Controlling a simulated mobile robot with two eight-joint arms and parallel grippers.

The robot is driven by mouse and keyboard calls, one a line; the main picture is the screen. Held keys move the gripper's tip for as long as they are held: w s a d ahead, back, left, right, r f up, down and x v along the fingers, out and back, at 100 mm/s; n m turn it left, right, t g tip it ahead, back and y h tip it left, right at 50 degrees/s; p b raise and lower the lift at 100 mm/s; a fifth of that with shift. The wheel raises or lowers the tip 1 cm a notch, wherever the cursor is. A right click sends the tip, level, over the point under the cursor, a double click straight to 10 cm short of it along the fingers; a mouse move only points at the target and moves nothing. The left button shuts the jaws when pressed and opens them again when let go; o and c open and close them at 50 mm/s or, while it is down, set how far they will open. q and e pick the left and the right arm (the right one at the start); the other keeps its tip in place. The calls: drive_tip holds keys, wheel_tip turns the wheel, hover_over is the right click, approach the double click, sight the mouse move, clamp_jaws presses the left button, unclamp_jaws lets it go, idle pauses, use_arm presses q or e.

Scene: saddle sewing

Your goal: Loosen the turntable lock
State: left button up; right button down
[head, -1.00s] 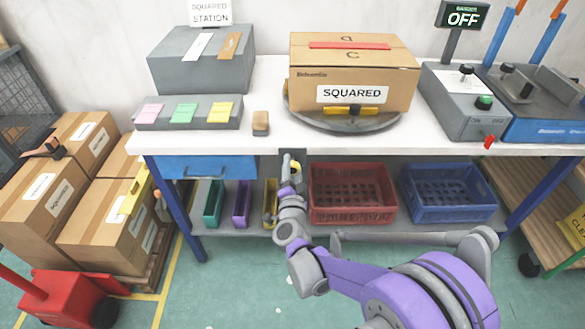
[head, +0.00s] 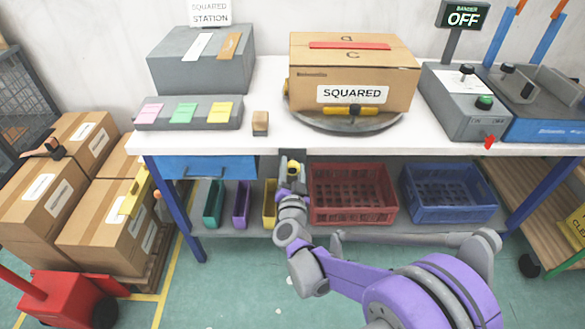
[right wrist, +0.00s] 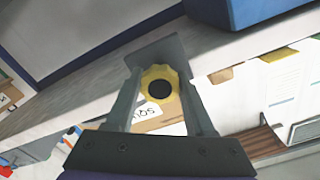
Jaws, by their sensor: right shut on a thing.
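The lock knob (right wrist: 160,88) is yellow and lobed with a black centre, on a grey bracket under the table's front edge. It also shows small in the head view (head: 293,168). My right gripper (right wrist: 161,95) is shut on the knob, one finger on each side of it. The grey round turntable (head: 345,123) stands on the table above and to the right. A cardboard box (head: 310,90) labelled SQUARED sits on it, with yellow-and-black clamps at its side and front. My left gripper is not in view.
The white table (head: 270,75) carries a grey block, a tray of coloured cards, a small brown block and a control box. A red crate (head: 352,218) and a blue crate (head: 405,205) stand on the shelf below. Stacked boxes are at the left.

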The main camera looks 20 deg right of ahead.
drive_tip(key=shift+c, duration=1.3)
unclamp_jaws()
drive_tip(key=shift+s, duration=0.15)
drive_tip(key=p+v, duration=0.1)
drive_tip(key=v, duration=0.9)
drive_tip(key=shift+s, duration=0.3)
drive_tip(key=shift+a, duration=0.1)
